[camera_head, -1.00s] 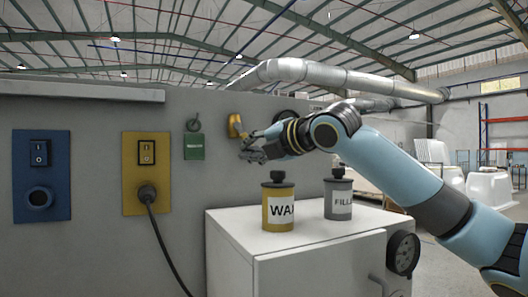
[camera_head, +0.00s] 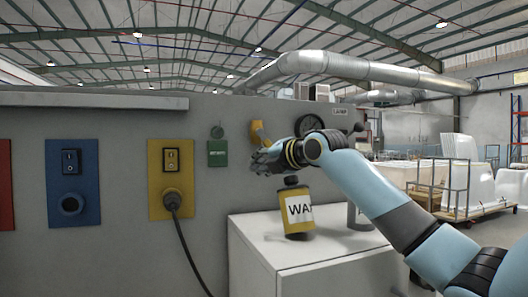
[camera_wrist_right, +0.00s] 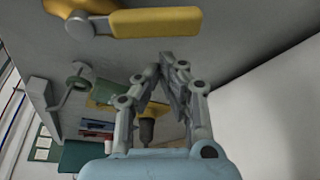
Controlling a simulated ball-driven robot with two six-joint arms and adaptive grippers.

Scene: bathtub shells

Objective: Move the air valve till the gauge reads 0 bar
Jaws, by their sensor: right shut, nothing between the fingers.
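The air valve's yellow handle (camera_head: 257,132) is on the grey wall panel. It also shows large at the top of the right wrist view (camera_wrist_right: 155,22). A round gauge (camera_head: 308,121) sits just right of it, partly covered by my wrist; its needle is too small to read. My right gripper (camera_head: 262,160) is just below the handle in the head view, seemingly apart from it. In the wrist view its fingers (camera_wrist_right: 170,68) meet at the tips, shut and empty, with the handle beyond them. My left gripper is not in view.
A yellow "WA" tin (camera_head: 299,210) stands tilted on the white cabinet (camera_head: 262,240), below my right arm. A grey tin (camera_head: 358,216) is mostly hidden behind the arm. Left are a green tag (camera_head: 217,153), a yellow socket with a cable (camera_head: 171,178) and a blue switch plate (camera_head: 72,182).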

